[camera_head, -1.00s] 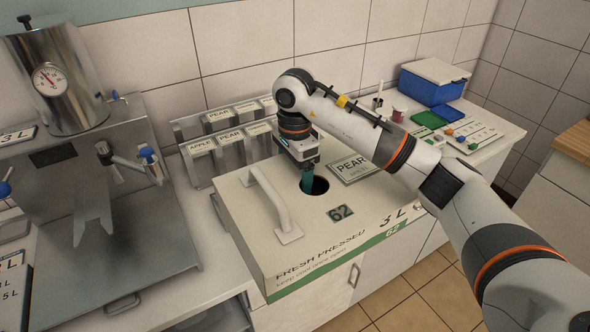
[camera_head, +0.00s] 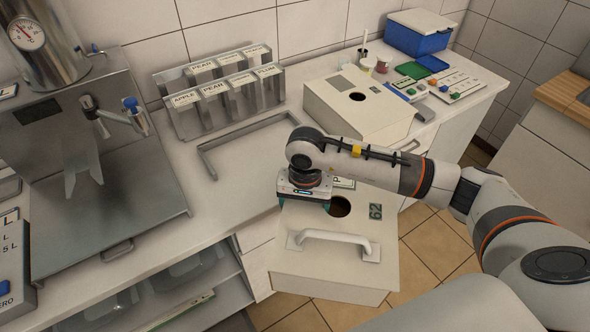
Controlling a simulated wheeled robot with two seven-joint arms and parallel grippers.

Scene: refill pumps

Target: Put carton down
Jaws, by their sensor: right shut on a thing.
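A cream carton (camera_head: 325,270) with a white handle (camera_head: 335,240), a round dark hole and a "62" tag is in front of the counter, over the floor side. My right gripper (camera_head: 304,198) is shut on the carton at its top, beside the hole; its fingertips are largely hidden. The carton's label is mostly hidden behind my right arm. Another cream carton (camera_head: 345,108) with a round hole stands on the counter (camera_head: 225,205) farther back. My left gripper is not in view.
A metal corner frame (camera_head: 206,161) lies on bare counter. Behind it is a rack of labelled holders (camera_head: 187,114). A steel dispenser (camera_head: 150,205) stands at left. A blue bin (camera_head: 416,40) and a button board (camera_head: 458,88) are at the back right.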

